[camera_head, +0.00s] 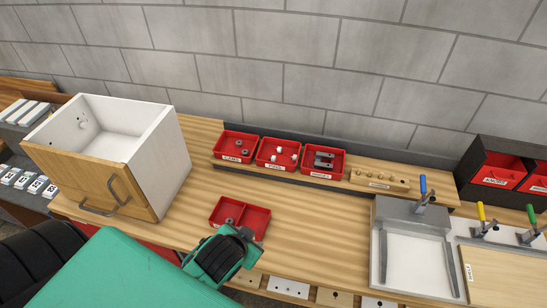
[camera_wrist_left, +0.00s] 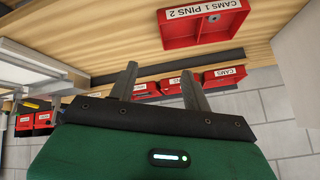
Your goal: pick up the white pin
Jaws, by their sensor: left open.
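Small white pins (camera_head: 280,149) lie in the middle red bin of a row of three on the back ledge, in the head view. In the left wrist view that bin (camera_wrist_left: 171,86) is partly behind a finger, and its pins cannot be made out. My left gripper (camera_head: 245,235) is at the front of the table, by the near right corner of a divided red tray (camera_head: 239,202), well short of the pin bin. In the left wrist view its fingers (camera_wrist_left: 160,78) are spread apart with nothing between them. My right gripper is in neither view.
The left bin (camera_head: 235,147) holds grey rings and the right bin (camera_head: 323,162) dark parts. A wooden block with pegs (camera_head: 380,180) is right of them. A white cabinet (camera_head: 162,165) stands left, a clamp fixture (camera_head: 415,245) right. Bare tabletop (camera_head: 320,230) lies between.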

